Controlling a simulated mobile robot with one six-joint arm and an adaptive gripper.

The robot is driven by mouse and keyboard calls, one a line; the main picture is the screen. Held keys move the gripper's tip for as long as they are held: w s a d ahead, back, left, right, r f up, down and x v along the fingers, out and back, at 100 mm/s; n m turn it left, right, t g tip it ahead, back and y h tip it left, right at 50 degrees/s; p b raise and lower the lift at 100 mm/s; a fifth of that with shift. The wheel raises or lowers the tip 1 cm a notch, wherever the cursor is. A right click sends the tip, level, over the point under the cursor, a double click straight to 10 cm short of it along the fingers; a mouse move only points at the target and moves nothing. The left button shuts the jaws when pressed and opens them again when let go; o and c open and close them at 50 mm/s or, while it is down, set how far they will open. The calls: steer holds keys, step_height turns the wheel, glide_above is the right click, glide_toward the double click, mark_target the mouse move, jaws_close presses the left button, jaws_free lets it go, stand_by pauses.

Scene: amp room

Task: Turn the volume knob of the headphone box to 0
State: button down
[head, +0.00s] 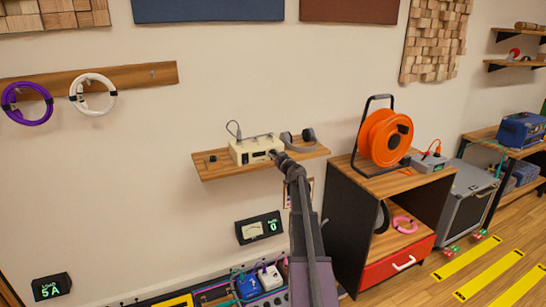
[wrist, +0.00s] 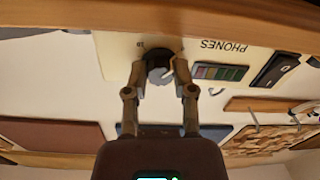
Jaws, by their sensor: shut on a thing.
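The cream headphone box (head: 241,155) stands on a wooden wall shelf in the head view. In the wrist view its front panel (wrist: 118,62) appears upside down, with the word PHONES and a small scale number. My gripper (wrist: 159,70) is shut on the grey volume knob (wrist: 157,60), one finger on each side. A pale pointer mark shows on the knob, but I cannot tell what value it points to. In the head view my gripper (head: 277,156) reaches the box's front right part and hides the knob.
The wooden shelf (head: 215,172) also holds headphones (head: 300,138) to the right of the box. Below hang a meter panel (head: 258,228) and a strip with several plugs. An orange cable reel (head: 384,137) stands on a cabinet (head: 347,228) to the right.

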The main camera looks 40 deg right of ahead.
steer(key=shift+w, duration=0.1)
stand_by(0.3)
steer(key=shift+c, duration=2.2)
jaws_free()
steer(key=v, duration=1.2)
steer(key=shift+f, duration=0.1)
